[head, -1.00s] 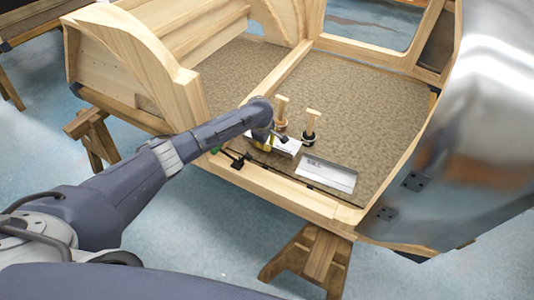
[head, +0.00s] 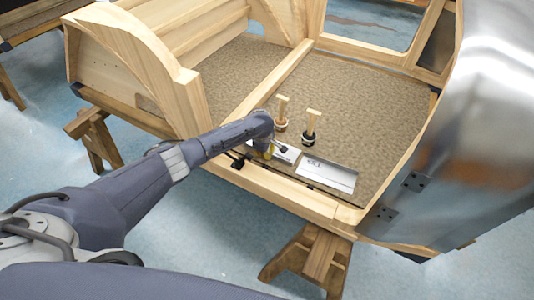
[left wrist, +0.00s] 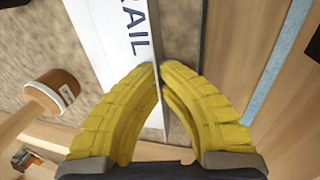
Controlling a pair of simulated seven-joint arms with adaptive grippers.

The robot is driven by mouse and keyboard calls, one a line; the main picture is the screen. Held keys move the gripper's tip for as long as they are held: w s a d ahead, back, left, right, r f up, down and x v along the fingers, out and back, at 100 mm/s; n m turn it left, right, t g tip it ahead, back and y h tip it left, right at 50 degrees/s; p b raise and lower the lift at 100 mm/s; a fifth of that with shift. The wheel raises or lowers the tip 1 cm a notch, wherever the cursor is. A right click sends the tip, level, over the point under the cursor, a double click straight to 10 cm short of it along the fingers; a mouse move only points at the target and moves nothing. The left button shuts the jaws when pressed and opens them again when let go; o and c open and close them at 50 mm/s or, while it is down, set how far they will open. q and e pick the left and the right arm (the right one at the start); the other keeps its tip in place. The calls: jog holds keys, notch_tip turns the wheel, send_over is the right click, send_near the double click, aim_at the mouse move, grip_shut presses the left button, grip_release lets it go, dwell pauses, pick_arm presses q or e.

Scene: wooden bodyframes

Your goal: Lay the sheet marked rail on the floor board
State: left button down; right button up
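The sheet marked RAIL (left wrist: 112,25) is white with dark letters and a thin grey upturned edge. In the head view the white sheet (head: 287,153) is low over the front of the brown floor board (head: 350,115), partly hidden by my left gripper (head: 264,152). I cannot tell whether it touches the board. In the left wrist view the yellow fingers of my left gripper (left wrist: 161,68) are closed together with the sheet's thin edge between them. My right gripper is out of view.
A second sheet (head: 328,176) with short dark lettering lies just right of the rail sheet. Two upright wooden-handled tools (head: 282,114) (head: 309,128) stand close behind. A wooden front rail (head: 285,193) borders the board. The board behind the tools is clear.

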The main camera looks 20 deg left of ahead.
pick_arm(q)
jog(key=shift+f, duration=0.1)
jog(key=c, duration=1.6)
grip_release()
jog(key=v, duration=1.2)
